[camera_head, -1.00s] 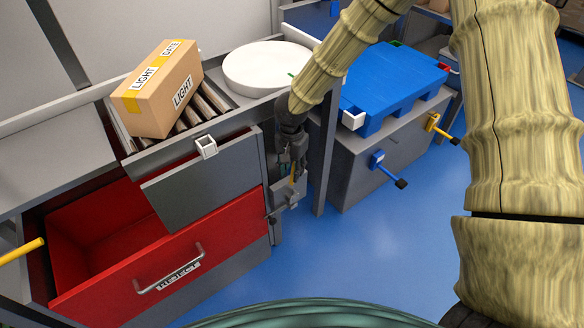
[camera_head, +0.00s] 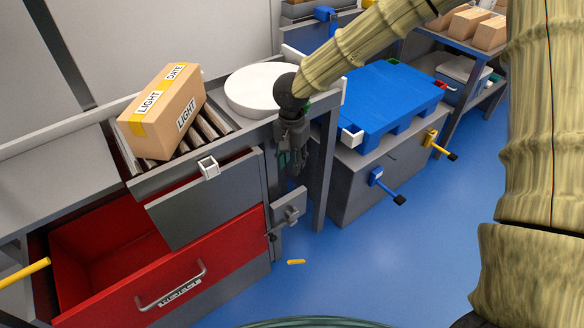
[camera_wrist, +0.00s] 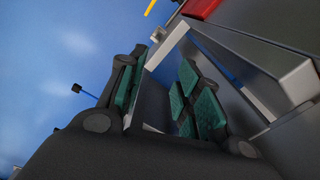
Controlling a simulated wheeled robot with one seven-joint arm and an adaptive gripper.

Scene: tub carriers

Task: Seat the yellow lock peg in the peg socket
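The yellow lock peg (camera_head: 296,262) lies on the blue floor below the grey bracket at the corner of the drawer cabinet. A yellow piece, likely the same peg, shows at the top edge of the wrist view (camera_wrist: 150,7). The grey bracket (camera_head: 290,207), which seems to carry the peg socket, sticks out beside the red drawer; its hole cannot be made out. My gripper (camera_head: 294,170) points down just above the bracket. In the wrist view its green-padded fingers (camera_wrist: 155,90) stand apart with no peg between them.
The red drawer (camera_head: 150,285) stands open at the left, below a grey drawer front (camera_head: 205,200). A carton (camera_head: 163,112) rests on rollers beside a white disc (camera_head: 258,90). A blue pallet (camera_head: 385,95) sits on a grey cabinet at right. Floor in front is clear.

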